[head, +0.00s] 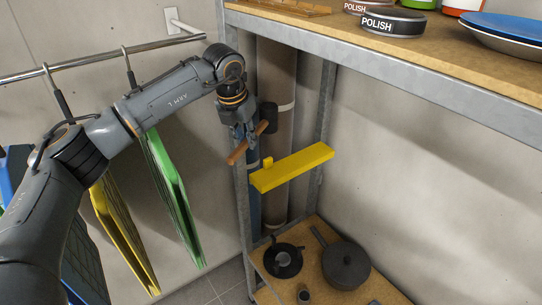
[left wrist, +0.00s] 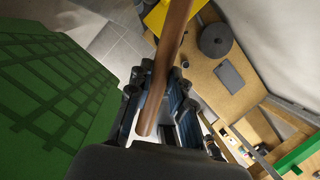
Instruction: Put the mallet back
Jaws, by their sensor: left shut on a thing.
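The mallet has a brown wooden handle (head: 240,152) and a dark head (head: 269,115). My left gripper (head: 246,140) is shut on the handle, which slants, with the head at its upper right end. In the left wrist view the handle (left wrist: 168,60) runs up between the fingers of my left gripper (left wrist: 158,108); the head is out of that view. A yellow bar (head: 300,165) with a small raised peg at its left end is below and right of the mallet, by the shelf posts. The mallet looks apart from it. My right gripper is in neither view.
A metal shelf post (head: 241,200) stands close to my left gripper. The upper shelf (head: 330,35) holds tins and plates. A lower shelf (head: 315,265) holds a dark pan (head: 345,266) and other items. Green (head: 172,195) and yellow (head: 122,235) panels hang from a rail (head: 100,60).

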